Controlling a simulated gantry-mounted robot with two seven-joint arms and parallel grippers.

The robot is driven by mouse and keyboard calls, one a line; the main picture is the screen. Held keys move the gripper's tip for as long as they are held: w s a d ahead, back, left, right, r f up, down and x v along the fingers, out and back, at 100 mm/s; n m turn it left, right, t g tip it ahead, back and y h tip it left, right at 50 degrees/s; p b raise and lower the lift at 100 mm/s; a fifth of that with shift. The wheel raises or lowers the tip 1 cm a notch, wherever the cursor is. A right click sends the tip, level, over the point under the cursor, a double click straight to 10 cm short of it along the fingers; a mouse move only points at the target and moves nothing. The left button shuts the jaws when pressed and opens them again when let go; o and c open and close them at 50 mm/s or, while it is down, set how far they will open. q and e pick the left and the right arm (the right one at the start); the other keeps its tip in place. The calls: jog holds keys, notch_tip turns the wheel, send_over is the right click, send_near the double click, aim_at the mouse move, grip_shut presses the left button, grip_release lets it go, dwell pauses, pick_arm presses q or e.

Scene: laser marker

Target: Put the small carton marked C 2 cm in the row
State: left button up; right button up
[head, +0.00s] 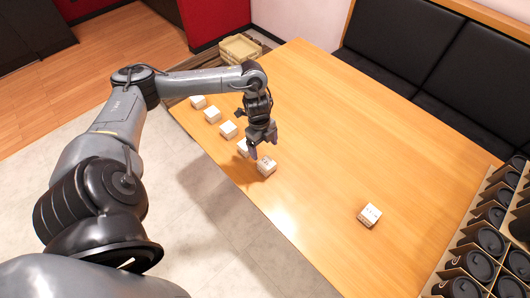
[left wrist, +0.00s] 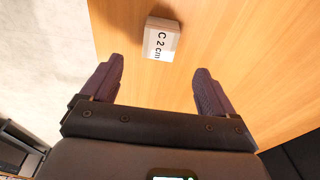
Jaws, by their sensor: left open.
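The small carton marked C 2 cm (left wrist: 160,40) shows in the left wrist view, white on top with dark print, standing on the wooden table just beyond the fingertips. In the head view it appears to be the white carton (head: 266,167) at the near end of a line of several white cartons (head: 228,130) along the table's left edge. My left gripper (head: 262,148) is open and empty, close to this carton and partly in front of the one behind it. The left wrist view shows a clear gap between its fingers (left wrist: 159,68) and the carton. My right gripper is not in view.
Another white carton (head: 370,215) stands alone toward the table's near right. A rack of dark cups or lids (head: 475,265) is at the right edge. A beige crate (head: 240,47) is at the far left corner. The table's middle (head: 350,130) is clear.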

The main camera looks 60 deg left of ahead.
pick_arm(q)
jog(key=w+d+f+t, duration=0.1)
jog(key=d, duration=0.5)
jog(key=w+d+f+m+t, duration=0.1)
jog(key=d+f, duration=0.1)
jog(key=d, duration=0.4)
jog(key=w+d+f+t+h, duration=0.1)
jog(key=d+f, duration=0.1)
jog(key=d, duration=0.3)
jog(key=shift+w+d+m+t, duration=0.3)
jog(key=shift+d, duration=0.1)
jog(key=d+r+n+t, duration=0.2)
jog(key=d+n+t, duration=0.1)
jog(key=d, duration=0.7)
jog(key=s+a+r+n+g+y, duration=0.1)
jog(key=s+n, duration=0.4)
jog(key=s, duration=0.2)
jog(key=s+a+r+n+g+y, duration=0.1)
jog(key=s+r+n+g, duration=0.1)
jog(key=s+n, duration=0.4)
jog(key=shift+s+a+y, duration=0.3)
jog(key=shift+s+a, duration=0.05)
jog(key=shift+s, duration=0.4)
jog(key=shift+r, duration=0.15)
